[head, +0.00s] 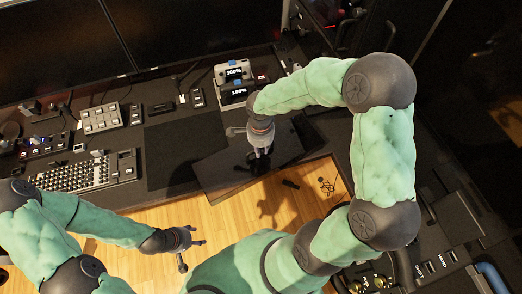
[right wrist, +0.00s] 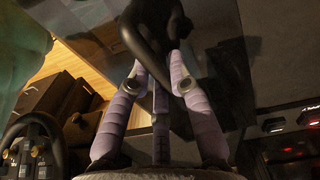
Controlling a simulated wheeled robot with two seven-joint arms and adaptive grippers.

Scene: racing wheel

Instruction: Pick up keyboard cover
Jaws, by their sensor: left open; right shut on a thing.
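The keyboard cover appears to be the dark, glossy flat panel (head: 215,172) by the desk's front edge in the head view. It lies at an angle and part of it reaches out over the wooden floor. My right gripper (head: 259,165) is above this panel, pointing down. In the right wrist view its fingers (right wrist: 158,75) are shut around a dark curved piece (right wrist: 150,35), with a dark glossy surface (right wrist: 215,60) behind. Whether the curved piece joins the panel is unclear. My left gripper (head: 190,252) is open and empty over the floor at lower left.
A device with lit 100% displays (head: 233,82) stands behind my right gripper. Monitors (head: 190,25) line the back. A steering wheel (right wrist: 35,145) shows in the right wrist view.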

